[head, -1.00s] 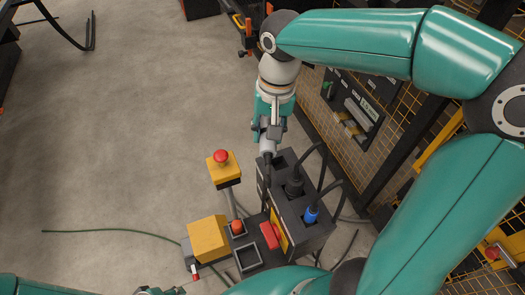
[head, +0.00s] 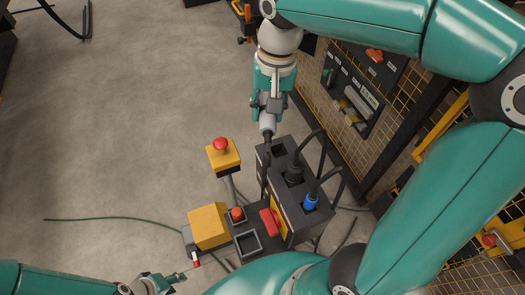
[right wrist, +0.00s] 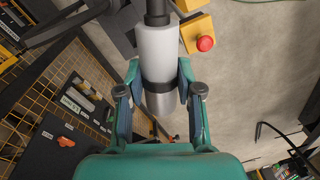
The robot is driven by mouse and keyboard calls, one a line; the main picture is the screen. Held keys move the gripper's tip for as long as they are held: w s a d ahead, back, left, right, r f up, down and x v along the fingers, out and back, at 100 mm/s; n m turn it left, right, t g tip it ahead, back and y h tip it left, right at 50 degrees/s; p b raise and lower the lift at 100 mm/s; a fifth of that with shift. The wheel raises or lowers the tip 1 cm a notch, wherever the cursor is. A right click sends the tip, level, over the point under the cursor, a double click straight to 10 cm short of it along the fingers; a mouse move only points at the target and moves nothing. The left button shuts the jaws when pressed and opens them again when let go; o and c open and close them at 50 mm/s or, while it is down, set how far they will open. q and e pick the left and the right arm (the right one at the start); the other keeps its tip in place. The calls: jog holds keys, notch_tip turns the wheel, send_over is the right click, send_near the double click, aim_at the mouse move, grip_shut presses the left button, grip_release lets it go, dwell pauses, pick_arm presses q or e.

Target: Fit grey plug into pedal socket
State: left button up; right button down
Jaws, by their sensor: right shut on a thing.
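The grey plug (head: 267,122) is held in my right gripper (head: 268,104), its black end (head: 267,138) pointing down the picture. In the right wrist view, the grey plug (right wrist: 158,62) lies between the two fingers of my right gripper (right wrist: 158,82). A dark socket box (head: 318,226) stands just below and right of the plug. Its top has an open socket (head: 278,148) at the far end, then a black plug and a blue plug seated in it. Which socket is the pedal one cannot be read. My left gripper (head: 158,284) is low at the left, its fingers unclear.
A yellow box with a red button (head: 221,146) stands left of the socket box. A yellow block (head: 208,226), a red part (head: 269,222) and a dark open tray (head: 247,242) sit in front. Mesh fencing (head: 330,115) is at the right. Floor at left is open.

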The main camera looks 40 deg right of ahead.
aim_at(265, 161)
notch_tip(265, 161, down, 17)
dwell(0.4)
jog(key=shift+f+b, duration=0.25)
jog(key=shift+b, duration=0.3)
jog(key=c, duration=0.8)
grip_release()
jog(key=shift+o, duration=0.2)
jog(key=r, duration=1.6)
jog(key=shift+s+d+r+p, duration=0.2)
jog(key=shift+s+p, duration=0.1)
jog(key=shift+r, duration=0.3)
jog(key=shift+s, duration=0.1)
